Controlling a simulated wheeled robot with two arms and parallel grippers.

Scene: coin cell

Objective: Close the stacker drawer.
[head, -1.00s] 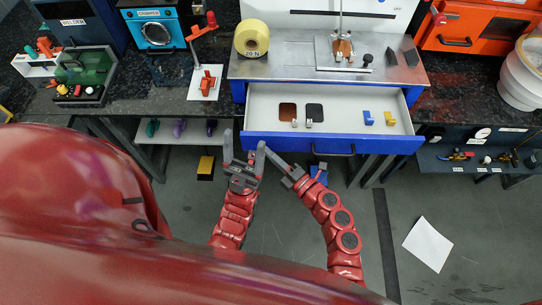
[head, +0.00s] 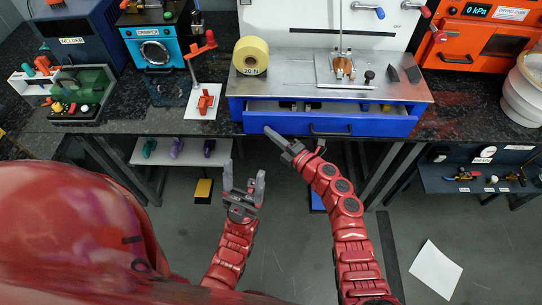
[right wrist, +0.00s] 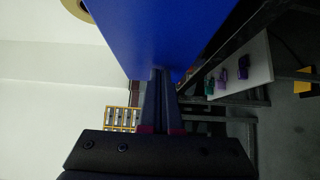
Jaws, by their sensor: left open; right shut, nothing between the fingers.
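The blue stacker drawer (head: 360,126) sits under the steel-topped bench unit in the head view. It is open only a little, with a narrow strip of its inside showing behind the front. Its dark handle (head: 330,131) is at the middle of the front. My right gripper (head: 270,131) is shut and empty, its tips at the left part of the drawer front. In the right wrist view the shut fingers (right wrist: 160,78) meet the blue front panel (right wrist: 165,35), seemingly touching it. My left gripper (head: 243,177) is open and empty, below and in front of the drawer.
A yellow tape roll (head: 250,56) and a metal fixture (head: 340,68) stand on the steel top. A red lever press (head: 204,100) is to the left. A lower shelf (head: 180,152) holds several coloured items. The floor in front is mostly clear.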

